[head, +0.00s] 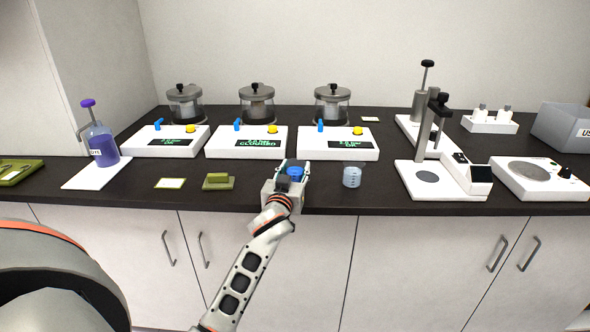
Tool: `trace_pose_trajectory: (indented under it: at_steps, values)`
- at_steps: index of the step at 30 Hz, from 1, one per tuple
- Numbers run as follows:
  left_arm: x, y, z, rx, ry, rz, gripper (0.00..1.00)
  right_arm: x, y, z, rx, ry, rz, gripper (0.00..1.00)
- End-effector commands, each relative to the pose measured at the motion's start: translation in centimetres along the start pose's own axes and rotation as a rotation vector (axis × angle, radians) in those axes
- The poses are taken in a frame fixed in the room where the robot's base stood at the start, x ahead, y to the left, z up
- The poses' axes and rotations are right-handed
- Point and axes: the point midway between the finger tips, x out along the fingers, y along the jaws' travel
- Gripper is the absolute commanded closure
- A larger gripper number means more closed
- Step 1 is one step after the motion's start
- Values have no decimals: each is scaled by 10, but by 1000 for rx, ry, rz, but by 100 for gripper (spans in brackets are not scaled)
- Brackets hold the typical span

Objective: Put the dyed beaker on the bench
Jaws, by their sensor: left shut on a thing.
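The dyed beaker, with deep blue content (295,171), is between the fingers of my left gripper (294,168). The gripper is shut on it, at the front part of the dark bench (330,201). The gripper body hides most of the beaker, so I cannot tell whether its base touches the bench top. My right gripper is not in view.
A clear beaker (352,177) stands just right of my gripper. Behind are white consoles (338,151) with lidded vessels. Left are a small green block (218,181) and a purple pump bottle (102,148); right is a press stand (425,176).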

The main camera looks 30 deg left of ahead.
Motion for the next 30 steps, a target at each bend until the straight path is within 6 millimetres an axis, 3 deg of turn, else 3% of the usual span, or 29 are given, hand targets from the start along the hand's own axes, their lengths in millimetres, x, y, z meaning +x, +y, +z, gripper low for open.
trace_pose_trajectory:
  at_steps: [2, 3, 4, 17, 23, 30]
  values:
    - [0, 0, 4, -1, -1, 0, 100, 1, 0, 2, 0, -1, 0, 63]
    - [0, 0, 3, 0, -2, 0, 55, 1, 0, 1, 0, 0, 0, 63]
    - [0, 0, 3, 0, -2, 0, 48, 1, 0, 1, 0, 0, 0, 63]
    - [0, 0, -3, 1, 1, 0, 46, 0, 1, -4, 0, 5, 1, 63]
    - [-31, 0, 0, -2, -3, 0, 46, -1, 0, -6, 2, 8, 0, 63]
    - [-81, 0, 0, -2, -3, 0, 46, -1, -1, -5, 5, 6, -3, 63]
